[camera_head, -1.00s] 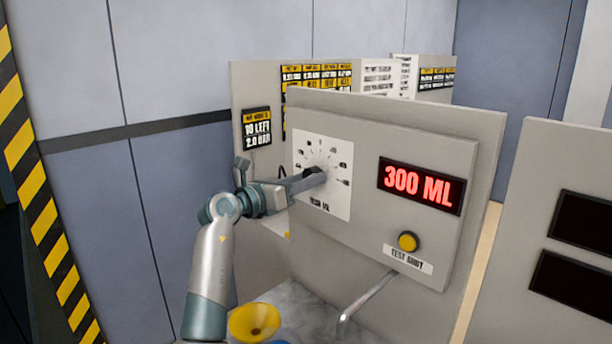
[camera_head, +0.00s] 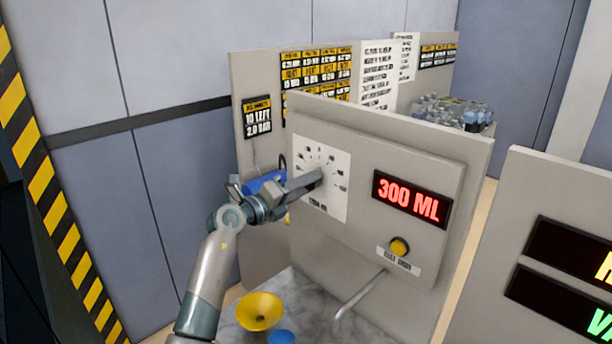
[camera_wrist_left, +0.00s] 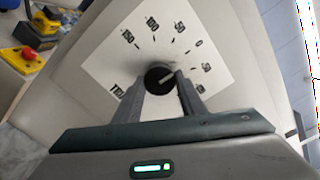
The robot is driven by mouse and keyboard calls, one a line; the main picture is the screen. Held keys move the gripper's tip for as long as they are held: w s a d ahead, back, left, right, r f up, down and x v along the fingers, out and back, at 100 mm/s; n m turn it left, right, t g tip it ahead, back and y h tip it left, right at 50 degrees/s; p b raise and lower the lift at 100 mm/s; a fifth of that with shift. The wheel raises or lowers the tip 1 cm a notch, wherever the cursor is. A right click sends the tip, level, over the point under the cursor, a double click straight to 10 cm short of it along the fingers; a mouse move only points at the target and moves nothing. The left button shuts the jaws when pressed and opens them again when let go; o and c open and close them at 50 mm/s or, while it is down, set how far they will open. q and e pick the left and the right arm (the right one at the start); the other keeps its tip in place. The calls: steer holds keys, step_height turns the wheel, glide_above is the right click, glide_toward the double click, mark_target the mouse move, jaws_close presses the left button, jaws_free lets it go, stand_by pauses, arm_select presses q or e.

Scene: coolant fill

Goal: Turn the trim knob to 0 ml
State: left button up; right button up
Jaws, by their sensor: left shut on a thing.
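The trim knob is a round black knob (camera_wrist_left: 159,77) with a pale pointer line, at the middle of a white dial plate (camera_head: 335,203). In the left wrist view its pointer slants toward the upper right, roughly between the 0 and 50 marks; the exact reading is hard to tell. My left gripper (camera_head: 318,178) is shut on the knob, one finger on each side; it also shows in the left wrist view (camera_wrist_left: 160,88). In the head view the fingers hide the knob. A red display (camera_head: 411,199) reads 300 ML. My right gripper is not in view.
A yellow button (camera_head: 399,246) sits below the display, with a metal spout (camera_head: 360,294) under it. A yellow funnel (camera_head: 258,311) and a blue object (camera_head: 281,337) stand on the grey surface below. Another panel (camera_head: 490,240) stands at the right.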

arm_select(q)
steer(key=shift+n, duration=0.3)
steer(key=o, duration=1.1)
steer(key=shift+c, duration=0.2)
steer(key=b+v, duration=0.6)
steer(key=v, duration=1.1)
steer(key=shift+a, duration=0.2)
steer(key=shift+s, duration=0.15)
